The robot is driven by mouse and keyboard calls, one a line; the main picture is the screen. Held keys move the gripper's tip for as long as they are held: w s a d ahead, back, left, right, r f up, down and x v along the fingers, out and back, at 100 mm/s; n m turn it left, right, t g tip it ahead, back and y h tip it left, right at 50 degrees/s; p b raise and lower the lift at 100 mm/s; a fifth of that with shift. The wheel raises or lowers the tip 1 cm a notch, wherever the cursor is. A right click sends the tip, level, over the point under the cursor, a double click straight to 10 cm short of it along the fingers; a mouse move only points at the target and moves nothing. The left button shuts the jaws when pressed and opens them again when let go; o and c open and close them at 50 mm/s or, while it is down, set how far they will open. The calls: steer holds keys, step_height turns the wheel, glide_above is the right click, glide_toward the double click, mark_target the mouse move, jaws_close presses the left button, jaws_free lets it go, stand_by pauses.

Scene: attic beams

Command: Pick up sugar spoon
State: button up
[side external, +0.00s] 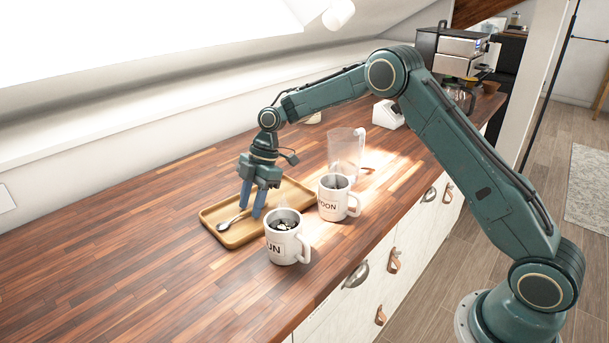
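The sugar spoon (230,222) is a small silver spoon lying on a wooden tray (213,212) on the counter. Its bowl end is at the tray's left side, and its handle runs right toward my gripper. My gripper (251,212) points down over the tray, with its two blue fingers spread apart. The fingertips are low, near the handle end of the spoon. I cannot tell whether a finger touches the spoon. The far end of the handle is partly hidden by the fingers.
A white mug (281,246) with dark contents stands close in front of the tray. Another white mug (333,207) stands to its right. A clear pitcher (346,152) stands behind that one. A coffee machine (462,50) is at the far end. The counter's left part (110,262) is clear.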

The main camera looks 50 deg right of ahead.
steer(key=shift+f, duration=0.15)
steer(key=shift+c, duration=0.3)
jaws_close()
step_height(320, 180, up, 10)
steer(key=shift+r, duration=0.2)
stand_by(0.6)
stand_by(0.4)
